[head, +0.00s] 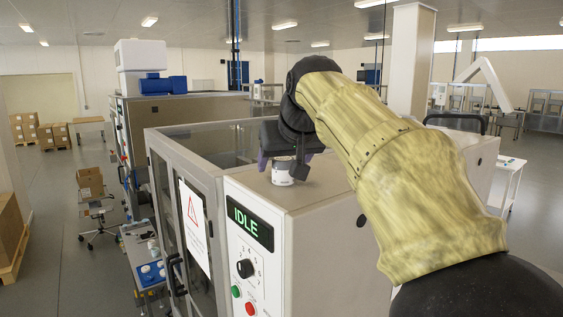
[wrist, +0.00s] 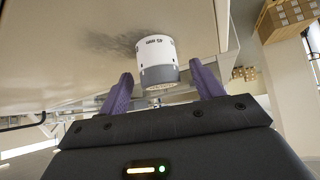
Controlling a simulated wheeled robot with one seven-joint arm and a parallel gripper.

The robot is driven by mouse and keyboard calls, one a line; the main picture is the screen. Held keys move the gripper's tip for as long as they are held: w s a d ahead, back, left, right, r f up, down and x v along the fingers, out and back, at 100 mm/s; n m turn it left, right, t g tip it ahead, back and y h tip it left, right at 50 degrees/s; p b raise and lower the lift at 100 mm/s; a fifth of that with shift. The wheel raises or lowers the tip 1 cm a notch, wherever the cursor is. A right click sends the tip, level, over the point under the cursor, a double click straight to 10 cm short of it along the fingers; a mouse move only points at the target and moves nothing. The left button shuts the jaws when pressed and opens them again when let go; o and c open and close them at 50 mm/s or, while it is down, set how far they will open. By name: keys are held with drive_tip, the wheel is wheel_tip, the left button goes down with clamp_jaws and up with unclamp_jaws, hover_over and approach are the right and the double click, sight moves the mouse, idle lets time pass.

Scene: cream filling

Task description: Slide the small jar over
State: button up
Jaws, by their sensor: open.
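The small jar (head: 283,171) is white with a grey band. It stands upright on the top of the machine cabinet (head: 330,185), near its front left edge in the head view. In the wrist view the jar (wrist: 157,60) shows between and just beyond the two purple fingertips, with its dark lettering visible. My gripper (head: 280,160) is at the jar in the head view, its fingers partly hidden by the jar and the wrist. In the wrist view my gripper (wrist: 162,84) is open, with a finger on either side of the jar; whether either finger touches it I cannot tell.
The cabinet front carries a green IDLE display (head: 249,223), a knob and buttons. A glass-doored enclosure (head: 185,200) with a warning sign adjoins it on the left. A low bench (head: 142,255) with blue items stands below left. Cabinet top right of the jar is clear.

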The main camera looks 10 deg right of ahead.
drive_tip(key=shift+x, duration=1.2)
drive_tip(key=c, duration=1.1)
drive_tip(key=shift+d, duration=0.15)
